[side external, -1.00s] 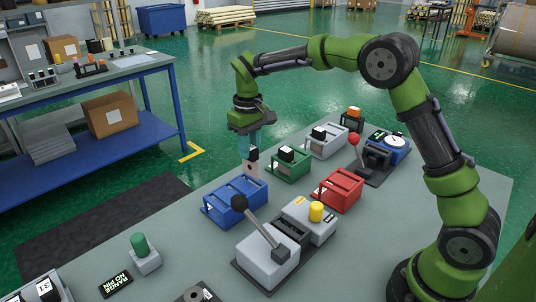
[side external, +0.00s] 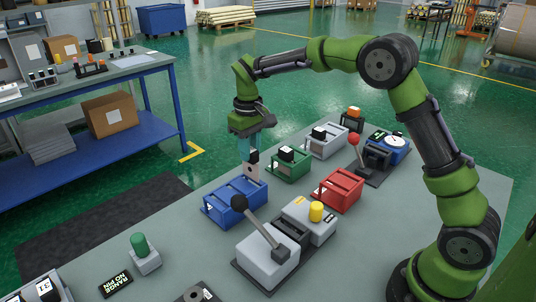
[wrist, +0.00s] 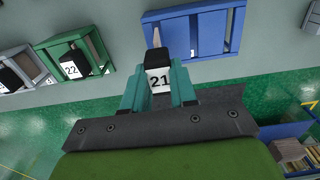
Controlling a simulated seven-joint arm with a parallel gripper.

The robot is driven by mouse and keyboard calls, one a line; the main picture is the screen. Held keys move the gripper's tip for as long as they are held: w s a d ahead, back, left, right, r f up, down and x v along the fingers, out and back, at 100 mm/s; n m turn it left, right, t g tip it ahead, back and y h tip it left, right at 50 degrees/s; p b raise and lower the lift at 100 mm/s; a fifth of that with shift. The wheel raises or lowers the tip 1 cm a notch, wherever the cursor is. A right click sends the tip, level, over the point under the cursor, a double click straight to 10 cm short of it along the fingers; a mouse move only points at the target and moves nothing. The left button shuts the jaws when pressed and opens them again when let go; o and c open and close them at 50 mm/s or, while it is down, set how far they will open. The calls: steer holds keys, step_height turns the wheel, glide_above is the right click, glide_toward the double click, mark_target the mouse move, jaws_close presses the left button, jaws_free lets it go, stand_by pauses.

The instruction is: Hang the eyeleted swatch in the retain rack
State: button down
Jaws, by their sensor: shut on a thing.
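My gripper (side external: 250,153) is shut on a swatch (side external: 254,172) by its black clip. In the wrist view, a white label reading "21" (wrist: 160,80) shows below the black clip (wrist: 157,58), between the fingers of my gripper (wrist: 158,84). The pale swatch hangs upright just above the far side of the blue rack (side external: 235,204). Whether it touches the rack, and its eyelet, cannot be made out. The blue rack also shows in the wrist view (wrist: 190,36), ahead of the fingers. Which rack is the retain rack cannot be read.
A green rack (side external: 290,166) with a black-topped piece labelled "22" (wrist: 71,70) stands close by. A white rack (side external: 325,142) and a red rack (side external: 338,190) stand beyond.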

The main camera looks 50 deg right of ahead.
mark_target(251, 177)
steer(key=shift+f, duration=0.1)
steer(key=shift+f, duration=3.2)
steer(key=c, duration=0.8)
jaws_free()
step_height(251, 177, up, 17)
steer(key=shift+f, duration=0.1)
